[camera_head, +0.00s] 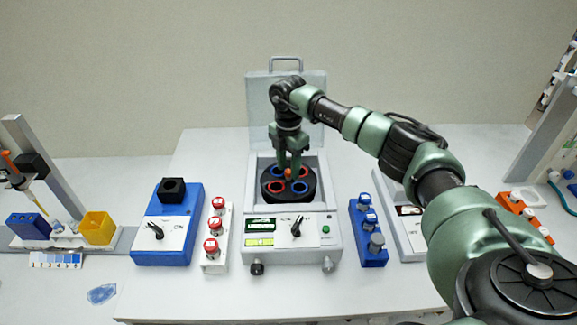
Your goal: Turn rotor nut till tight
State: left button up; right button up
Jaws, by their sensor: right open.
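The centrifuge (327,243) stands in the middle of the table with its lid (260,95) raised at the back. Its dark round rotor (290,197) has several red-ringed and blue-ringed holes. A small orange rotor nut (288,173) sits at the rotor's centre. My right gripper (288,168) points down over the rotor, its fingertips at about the nut's height. It is open, and I cannot tell whether the fingers touch the nut. The gripper and wrist hide part of the rotor's far side. My left gripper is not in view.
A white rack of red-capped tubes (212,262) and a blue device (150,252) stand left of the centrifuge. A blue rack of tubes (374,257) stands close on its right. A yellow box (97,228) is at far left. The front table strip is clear.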

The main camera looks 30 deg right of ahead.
aim_at(288, 170)
notch_tip(288, 170, up, 6)
jog(key=shift+r+b, duration=0.25)
jog(key=shift+b, duration=0.8)
jog(key=shift+r, duration=0.65)
